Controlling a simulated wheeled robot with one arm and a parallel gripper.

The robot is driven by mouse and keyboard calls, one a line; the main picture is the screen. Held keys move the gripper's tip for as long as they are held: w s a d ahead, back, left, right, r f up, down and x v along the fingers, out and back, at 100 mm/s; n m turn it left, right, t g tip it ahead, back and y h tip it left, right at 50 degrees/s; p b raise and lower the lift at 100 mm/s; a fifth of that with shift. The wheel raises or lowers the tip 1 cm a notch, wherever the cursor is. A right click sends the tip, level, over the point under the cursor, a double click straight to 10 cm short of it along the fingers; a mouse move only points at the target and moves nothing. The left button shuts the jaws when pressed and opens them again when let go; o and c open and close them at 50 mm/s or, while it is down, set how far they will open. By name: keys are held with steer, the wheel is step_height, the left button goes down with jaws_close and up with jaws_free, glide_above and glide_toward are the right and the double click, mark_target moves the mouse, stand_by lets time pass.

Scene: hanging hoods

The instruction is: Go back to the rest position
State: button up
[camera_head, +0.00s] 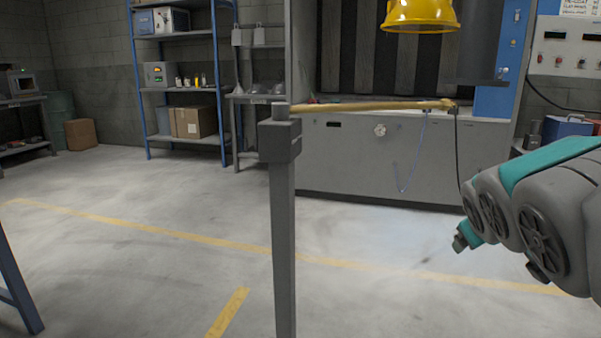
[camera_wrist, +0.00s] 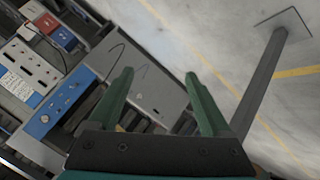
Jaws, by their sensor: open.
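My gripper (camera_wrist: 158,74) shows in the wrist view with its two green fingers spread wide apart. Nothing is between the fingers. Behind them are the grey cabinet front and the floor, seen at a slant. In the head view my teal and grey arm comes in from the right edge, in front of the cabinet; I cannot make out the fingers there. A yellow hood (camera_head: 420,14) hangs at the top right of the head view, its top cut off by the frame. It is apart from my arm.
A grey cabinet (camera_head: 350,155) and blue shelves (camera_head: 180,88) stand behind.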

steer(key=s+a+f+m+g+y, duration=0.1)
steer(key=s+a+f+g, duration=0.4)
steer(key=s+f, duration=0.6)
steer(key=s+a+f+m+g+y, duration=0.2)
steer(key=s+a+f+g+y, duration=0.2)
steer(key=s+a+f, duration=0.6)
steer(key=s+f+g, duration=0.1)
steer(key=s+f, duration=0.1)
steer(key=s, duration=0.3)
steer(key=shift+s+a+f+g, duration=0.15)
steer(key=shift+s+f+g, duration=0.1)
steer(key=shift+s+g, duration=0.15)
